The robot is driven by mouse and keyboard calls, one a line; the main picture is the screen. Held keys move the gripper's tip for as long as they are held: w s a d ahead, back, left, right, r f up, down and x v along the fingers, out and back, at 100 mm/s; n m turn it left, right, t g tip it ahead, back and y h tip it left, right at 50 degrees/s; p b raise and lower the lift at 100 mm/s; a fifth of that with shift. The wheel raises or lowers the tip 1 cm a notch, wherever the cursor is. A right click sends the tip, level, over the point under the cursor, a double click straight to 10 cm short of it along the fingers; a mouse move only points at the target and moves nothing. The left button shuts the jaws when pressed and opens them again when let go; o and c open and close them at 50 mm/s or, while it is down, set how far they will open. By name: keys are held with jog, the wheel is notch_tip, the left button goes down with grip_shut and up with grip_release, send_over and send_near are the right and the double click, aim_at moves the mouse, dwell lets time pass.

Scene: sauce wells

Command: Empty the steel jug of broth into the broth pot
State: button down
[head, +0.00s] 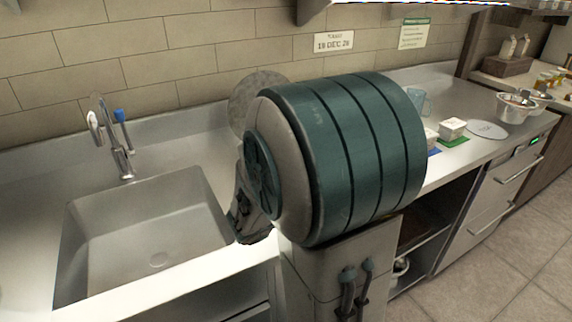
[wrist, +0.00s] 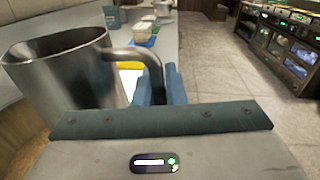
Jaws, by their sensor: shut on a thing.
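The steel jug (wrist: 62,80) fills the left of the wrist view, its open mouth upward and slightly tilted. Its handle (wrist: 140,55) runs to the blue fingers of my gripper (wrist: 158,85), which are shut on it. The contents of the jug cannot be made out. In the head view my arm covers the middle, and the jug and fingertips are hidden behind it. A steel pot (head: 515,107) with something in it stands at the right end of the counter. I cannot tell whether it is the broth pot.
A sink (head: 145,240) with a tap (head: 115,150) lies at left. Beyond my arm are a blue jug (head: 417,100), a white tub (head: 452,128) on a green mat (head: 453,142), and a pale disc (head: 487,130). A grey round thing (head: 258,90) is partly hidden behind my arm.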

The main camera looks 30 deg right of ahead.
jog(key=w+r+n+p, duration=0.1)
jog(key=p, duration=0.1)
jog(key=w+r+n+p, duration=0.1)
jog(key=n+p, duration=0.1)
jog(key=w+r+n+y+p, duration=0.1)
jog(key=p, duration=0.2)
jog(key=shift+w+d+r, duration=0.2)
jog(key=shift+w+d, duration=0.1)
jog(key=shift+w, duration=0.1)
jog(key=shift+w+d+r+n+g+y+p, duration=0.15)
jog(key=shift+w+r+n+g+p, duration=0.15)
jog(key=shift+w+n+p, duration=0.65)
jog(key=shift+w+d+r+n+g+y+p, duration=0.15)
jog(key=shift+w+r+n+p, duration=0.3)
jog(key=shift+n+p, duration=0.6)
jog(key=shift+w+d+r+n+g+y+p, duration=0.1)
jog(key=shift+w+r+n+g+p, duration=0.15)
jog(key=shift+w+n+p, duration=0.8)
jog(key=shift+w+f+p, duration=0.2)
jog(key=shift+f+p, duration=0.25)
jog(key=shift+w+d+r+n+g+p, duration=0.15)
jog(key=shift+w+n+g+p, duration=0.2)
jog(key=shift+p, duration=0.7)
